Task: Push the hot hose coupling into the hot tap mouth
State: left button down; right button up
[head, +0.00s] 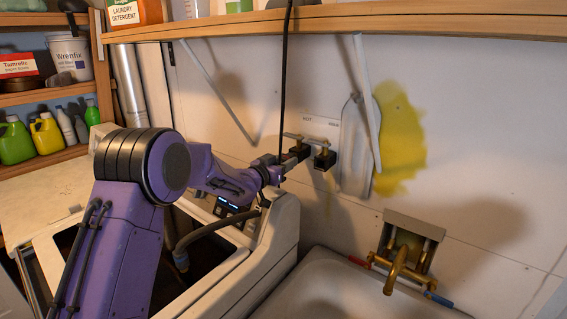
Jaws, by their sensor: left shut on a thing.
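The hot tap (298,149) is the left one of two dark taps with metal handles on the white wall, below the wall plate's left label. The cold tap (323,158) is just to its right. My left gripper (279,163) is right at the hot tap's left side, at the end of my purple arm. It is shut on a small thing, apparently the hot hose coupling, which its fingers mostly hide. I cannot tell whether the coupling touches or sits in the tap mouth. A grey hose (213,229) curves below the gripper. My right gripper is out of view.
A white washing machine (284,232) stands open below my arm. A black cord (285,75) hangs close to the gripper. A sink (330,283) with a brass faucet (397,266) is at lower right. A wooden shelf (400,20) with a bracket (367,105) is above.

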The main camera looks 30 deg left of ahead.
pick_arm(q)
jog(key=shift+w+r, duration=0.15)
jog(key=shift+w, duration=0.25)
jog(key=c, duration=0.6)
grip_release()
jog(key=shift+w+d, duration=0.1)
jog(key=shift+w, duration=0.05)
jog(key=shift+s+f, duration=0.2)
jog(key=shift+s, duration=0.2)
jog(key=s+b, duration=0.3)
jog(key=s, duration=0.6)
jog(key=shift+s+a+b, duration=0.35)
jog(key=shift+s+a, duration=0.05)
jog(key=shift+r, duration=0.1)
